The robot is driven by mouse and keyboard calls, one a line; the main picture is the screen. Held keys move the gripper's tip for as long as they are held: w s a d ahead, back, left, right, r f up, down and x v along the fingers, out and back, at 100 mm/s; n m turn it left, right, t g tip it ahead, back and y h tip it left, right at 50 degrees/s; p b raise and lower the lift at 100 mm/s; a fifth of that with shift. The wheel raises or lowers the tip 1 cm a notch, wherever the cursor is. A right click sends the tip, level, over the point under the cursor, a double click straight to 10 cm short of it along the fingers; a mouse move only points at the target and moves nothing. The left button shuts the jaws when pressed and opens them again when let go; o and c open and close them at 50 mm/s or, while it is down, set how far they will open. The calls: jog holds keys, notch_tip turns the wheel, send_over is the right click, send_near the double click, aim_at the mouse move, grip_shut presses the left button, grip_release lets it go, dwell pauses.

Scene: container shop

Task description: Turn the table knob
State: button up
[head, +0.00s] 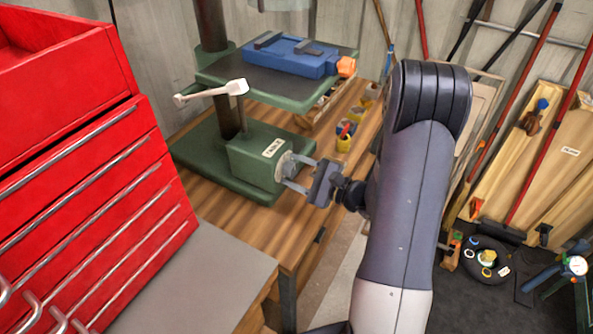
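The table knob (283,166) is a small round grey knob on the right face of a green block with a white label (274,148), low on the drill press. My gripper (290,172) is at the knob, coming from the right. Its two light grey fingers are spread apart, one towards the upper side of the knob and one towards the lower side. The fingertips overlap the knob's edge in the picture. I cannot tell whether they press on it or only stand around it.
The drill press table (218,75) carries a blue vise (292,58), and a pale crank handle (236,88) juts out below it. A red tool chest (95,190) stands at the left. Small containers (344,143) sit on the wooden bench (250,226). Tools lean against the right wall.

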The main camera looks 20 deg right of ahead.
jog(key=c, duration=0.7)
jog(key=shift+m, duration=0.3)
jog(key=m, duration=0.3)
jog(key=shift+m, duration=0.4)
jog(key=m+p, duration=0.1)
jog(key=m, duration=0.2)
jog(key=shift+r+m+p, duration=0.1)
jog(key=shift+m+p, duration=0.2)
jog(key=shift+p, duration=0.05)
jog(key=m+p, duration=0.2)
jog(key=m, duration=0.2)
jog(key=shift+d, duration=0.1)
jog(key=shift+m+p, duration=0.8)
jog(key=shift+m, duration=1.3)
